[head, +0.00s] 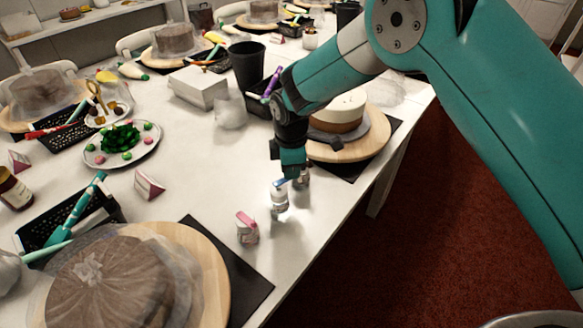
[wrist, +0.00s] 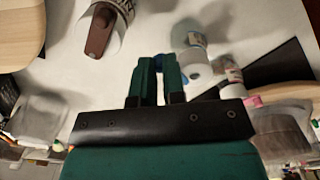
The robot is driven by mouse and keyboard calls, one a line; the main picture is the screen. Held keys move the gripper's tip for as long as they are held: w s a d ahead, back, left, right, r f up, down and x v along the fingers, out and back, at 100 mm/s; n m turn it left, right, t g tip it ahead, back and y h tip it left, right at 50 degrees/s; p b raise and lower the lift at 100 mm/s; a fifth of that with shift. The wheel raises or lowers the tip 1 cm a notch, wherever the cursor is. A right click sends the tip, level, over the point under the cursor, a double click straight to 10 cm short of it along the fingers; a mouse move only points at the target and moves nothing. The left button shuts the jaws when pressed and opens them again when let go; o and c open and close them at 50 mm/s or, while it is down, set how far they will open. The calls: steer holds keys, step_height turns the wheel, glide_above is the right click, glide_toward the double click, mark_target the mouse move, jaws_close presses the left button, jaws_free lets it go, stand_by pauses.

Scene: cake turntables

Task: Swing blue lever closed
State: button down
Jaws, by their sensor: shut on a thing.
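The small clear-and-white jar (head: 279,203) with the blue lever (head: 278,184) stands upright near the table's right edge. My gripper (head: 289,170) points down right above it. Most of the lever is hidden by the fingers. The white jar body (wrist: 193,62) is just right of the fingers in that view. The lever's exact angle cannot be told.
A similar jar with a pink lever (head: 247,227) stands in front, and one with a brown lever (wrist: 100,30) stands close behind. A cake on a wooden turntable (head: 350,148) is behind my gripper. A covered cake (head: 110,285) is at front left. Bare table lies left of the jars.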

steer(key=s+a+m, duration=0.1)
steer(key=s+m, duration=0.5)
steer(key=m, duration=1.2)
steer(key=shift+s+a+m, duration=0.25)
steer(key=shift+m, duration=0.15)
stand_by(0.5)
steer(key=c, duration=1.2)
jaws_free()
